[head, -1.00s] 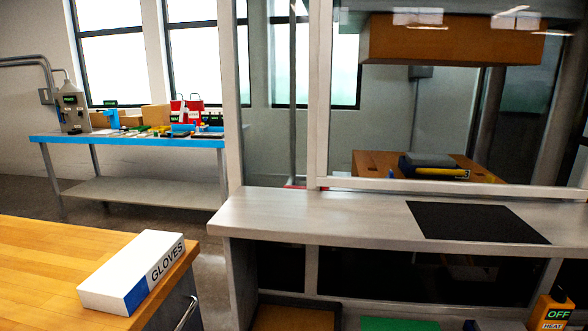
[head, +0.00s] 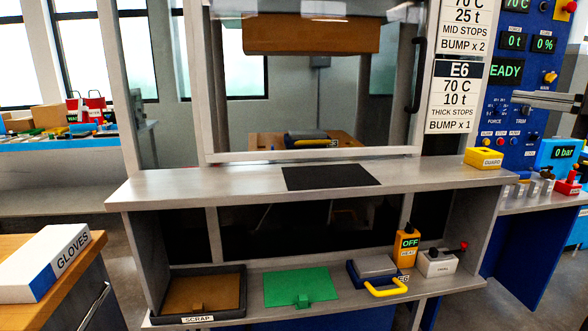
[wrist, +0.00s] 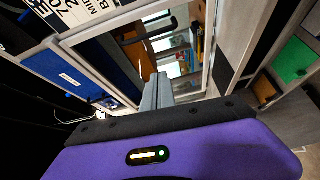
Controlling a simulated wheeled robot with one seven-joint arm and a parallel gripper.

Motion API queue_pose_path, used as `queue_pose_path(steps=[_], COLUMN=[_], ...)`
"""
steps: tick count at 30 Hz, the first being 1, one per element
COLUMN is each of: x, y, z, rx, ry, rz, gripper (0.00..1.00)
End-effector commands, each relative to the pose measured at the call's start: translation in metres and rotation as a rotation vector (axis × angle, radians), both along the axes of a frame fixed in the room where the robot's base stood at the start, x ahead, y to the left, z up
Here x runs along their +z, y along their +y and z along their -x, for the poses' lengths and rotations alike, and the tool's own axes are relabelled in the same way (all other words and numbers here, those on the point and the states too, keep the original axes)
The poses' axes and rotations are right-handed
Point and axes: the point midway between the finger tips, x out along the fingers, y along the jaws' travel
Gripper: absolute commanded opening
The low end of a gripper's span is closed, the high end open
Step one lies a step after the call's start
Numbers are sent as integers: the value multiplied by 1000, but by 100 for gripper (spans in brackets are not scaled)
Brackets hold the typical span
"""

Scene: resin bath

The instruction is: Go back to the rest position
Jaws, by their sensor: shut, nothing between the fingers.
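My gripper (wrist: 158,80) shows in the wrist view as two grey fingers beyond a purple wrist body. The fingers are together with nothing between them. They point toward the framed window opening of the press, with free air around them. I cannot make out the gripper in the head view.
A grey counter (head: 230,184) with a black mat (head: 330,177) crosses the front. Below are a scrap tray (head: 163,311), green mat (head: 300,285) and orange heat switch (head: 406,247). A gloves box (head: 42,262) is left; a yellow guard box (head: 483,158) is right.

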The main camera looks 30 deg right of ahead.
Motion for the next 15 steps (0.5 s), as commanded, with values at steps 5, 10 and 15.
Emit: queue_pose_path(steps=[5,10,15], x=[11,30,41], y=[-12,-28,-50], z=[0,1,6], rx=[-46,-125,-225], ry=[-27,-81,-160], rz=[-104,-226,-381], gripper=[0,0,0])
